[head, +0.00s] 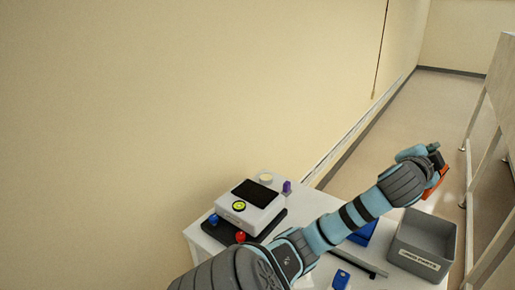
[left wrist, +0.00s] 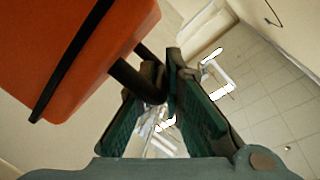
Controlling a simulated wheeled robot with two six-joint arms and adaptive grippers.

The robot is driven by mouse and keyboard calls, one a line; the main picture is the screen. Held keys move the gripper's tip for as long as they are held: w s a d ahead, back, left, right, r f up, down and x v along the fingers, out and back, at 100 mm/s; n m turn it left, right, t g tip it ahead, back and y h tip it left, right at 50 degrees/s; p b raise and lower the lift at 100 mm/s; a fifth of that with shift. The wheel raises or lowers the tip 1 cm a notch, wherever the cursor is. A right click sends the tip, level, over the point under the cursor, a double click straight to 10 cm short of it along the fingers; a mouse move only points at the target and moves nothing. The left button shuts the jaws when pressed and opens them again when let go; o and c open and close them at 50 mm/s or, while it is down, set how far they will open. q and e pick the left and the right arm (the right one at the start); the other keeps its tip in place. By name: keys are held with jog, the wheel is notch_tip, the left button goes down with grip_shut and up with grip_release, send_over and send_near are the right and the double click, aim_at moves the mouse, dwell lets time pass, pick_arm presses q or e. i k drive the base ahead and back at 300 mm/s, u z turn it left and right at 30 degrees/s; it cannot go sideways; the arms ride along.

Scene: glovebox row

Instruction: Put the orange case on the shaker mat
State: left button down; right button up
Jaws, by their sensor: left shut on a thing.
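The orange case (head: 435,181) hangs at my left gripper (head: 428,158), beyond the table's right side in the head view. In the left wrist view the case (left wrist: 75,50) fills the upper left, orange with a black band and a dark handle. My left gripper (left wrist: 165,75) is shut on that handle; its fingertips are partly hidden there. A white device (head: 243,212) with a black top pad (head: 255,193) stands on the table's left part; the pad appears to be the shaker mat, but I cannot be sure. My right gripper is not in view.
The white table (head: 205,240) also bears a grey bin (head: 419,262) at right, blue items (head: 341,279), a red knob (head: 240,237) and a purple piece (head: 287,186). A wall runs behind it. A white bench frame (head: 490,135) stands at far right, with open floor between.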

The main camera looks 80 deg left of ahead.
aim_at(246, 189)
jog(key=z, duration=0.05)
jog(key=k, duration=0.25)
jog(key=u, duration=1.3)
jog(key=i, duration=0.5)
